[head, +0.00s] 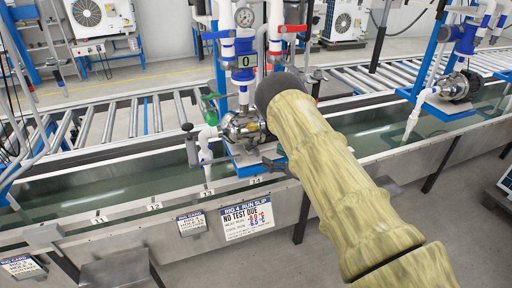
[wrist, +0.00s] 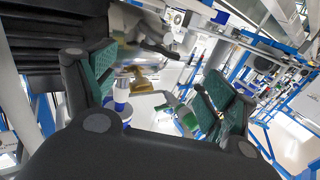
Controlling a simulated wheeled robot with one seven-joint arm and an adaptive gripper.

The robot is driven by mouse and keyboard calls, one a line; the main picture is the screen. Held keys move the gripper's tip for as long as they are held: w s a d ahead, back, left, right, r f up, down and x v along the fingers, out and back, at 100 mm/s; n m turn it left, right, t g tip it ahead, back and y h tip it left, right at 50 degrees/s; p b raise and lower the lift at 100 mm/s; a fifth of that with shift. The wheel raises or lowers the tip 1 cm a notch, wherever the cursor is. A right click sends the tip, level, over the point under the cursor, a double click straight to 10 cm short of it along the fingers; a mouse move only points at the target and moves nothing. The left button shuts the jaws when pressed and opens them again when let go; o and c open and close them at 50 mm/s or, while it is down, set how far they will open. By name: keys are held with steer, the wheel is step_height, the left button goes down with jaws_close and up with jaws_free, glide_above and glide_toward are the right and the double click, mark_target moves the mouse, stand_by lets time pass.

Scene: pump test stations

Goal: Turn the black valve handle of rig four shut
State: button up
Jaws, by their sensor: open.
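Rig four stands in the middle of the head view, with a steel pump (head: 243,127), a gauge and white and blue pipes. A black handle-like part (head: 192,150) hangs upright at the left of the pump, beside a white pipe; I take it for the valve handle. The black handle is not clearly made out in the wrist view.
A water trough (head: 105,180) runs under the rig. A roller conveyor (head: 120,117) lies behind. Another rig (head: 455,85) stands at right.

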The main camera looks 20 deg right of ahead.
mark_target(254, 147)
steer(key=p+x, duration=0.2)
steer(key=x, duration=0.6)
steer(key=shift+w+a, duration=0.3)
steer(key=c, duration=1)
